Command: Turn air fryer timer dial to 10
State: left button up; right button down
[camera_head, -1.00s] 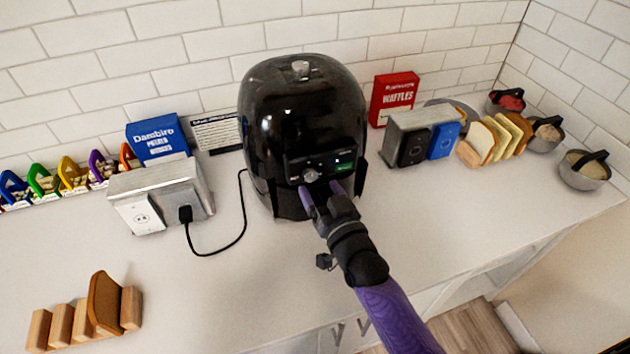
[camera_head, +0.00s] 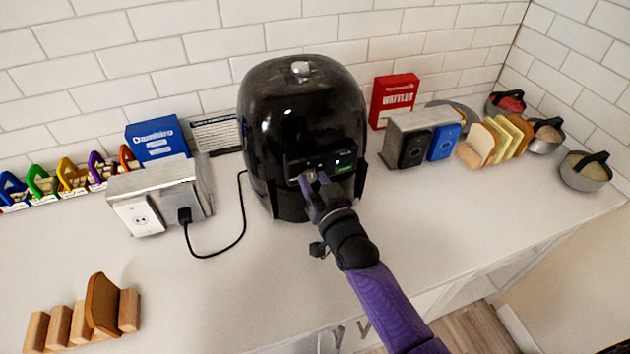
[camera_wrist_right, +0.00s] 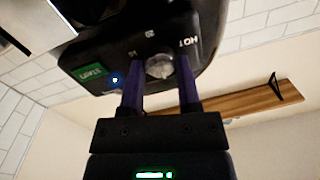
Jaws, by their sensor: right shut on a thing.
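The black air fryer (camera_head: 295,120) stands upright on the counter against the tiled wall. The gripper partly hides the dial in the head view, and I cannot read the setting. My left gripper is not in view.
A metal outlet box (camera_head: 160,190) with a plugged black cord stands left of the fryer. A wooden rack with one slice (camera_head: 102,303) is front left. The counter in front is mostly clear.

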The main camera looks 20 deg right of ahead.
jog(key=m, duration=0.6)
jog(key=shift+f, duration=0.1)
jog(key=m, duration=0.3)
jog(key=m+b, duration=0.1)
jog(key=m, duration=0.2)
jog(key=shift+t+h, duration=0.3)
dwell(0.4)
jog(key=shift+c, duration=1.5)
grip_release()
jog(key=s, duration=1)
jog(key=shift+d+f+p, duration=0.35)
jog(key=shift+d, duration=0.05)
